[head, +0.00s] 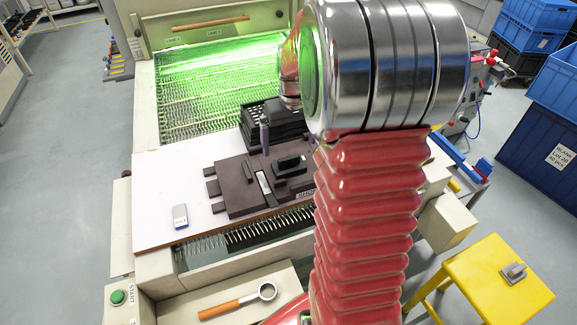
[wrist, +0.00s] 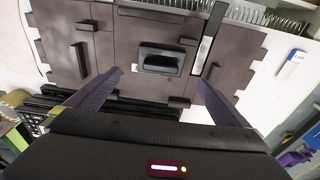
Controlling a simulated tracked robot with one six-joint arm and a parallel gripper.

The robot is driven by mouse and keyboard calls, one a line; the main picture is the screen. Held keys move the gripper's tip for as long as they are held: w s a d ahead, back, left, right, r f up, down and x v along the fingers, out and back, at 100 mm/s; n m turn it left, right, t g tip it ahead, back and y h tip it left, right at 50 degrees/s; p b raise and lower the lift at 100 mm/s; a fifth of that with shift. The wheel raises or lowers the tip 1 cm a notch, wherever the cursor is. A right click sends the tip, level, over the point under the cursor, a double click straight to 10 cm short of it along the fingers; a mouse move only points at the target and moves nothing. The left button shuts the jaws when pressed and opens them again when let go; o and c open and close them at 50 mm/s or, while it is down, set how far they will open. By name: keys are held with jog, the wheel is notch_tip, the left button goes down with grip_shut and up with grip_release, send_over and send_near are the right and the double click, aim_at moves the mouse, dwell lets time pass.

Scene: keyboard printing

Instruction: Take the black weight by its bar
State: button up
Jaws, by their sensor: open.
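The black weight (head: 290,165) rests on a dark brown plate (head: 236,202) and shows a raised bar on top. In the wrist view the black weight (wrist: 160,59) lies on the brown plate (wrist: 122,33), just beyond and between my fingertips. My gripper (wrist: 160,77) is open and empty, its two purplish-grey fingers apart on either side of the weight's line. No contact with the bar shows. In the head view my gripper is mostly hidden behind my red arm, with one finger beside the black stack.
A black stack (head: 272,127) stands behind the plate. A light metal strip (head: 264,183) lies on the plate beside the weight. A wooden-handled tool (head: 235,303) lies in front. The green-lit mesh belt is behind.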

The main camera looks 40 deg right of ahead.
aim_at(289, 157)
jog(key=shift+w+f, duration=0.2)
jog(key=shift+f, duration=1.45)
jog(key=shift+f, duration=0.1)
jog(key=shift+w+f, duration=0.1)
jog(key=shift+f, duration=2.45)
jog(key=shift+c, duration=0.5)
jog(key=shift+r, duration=0.1)
jog(key=c, duration=1.4)
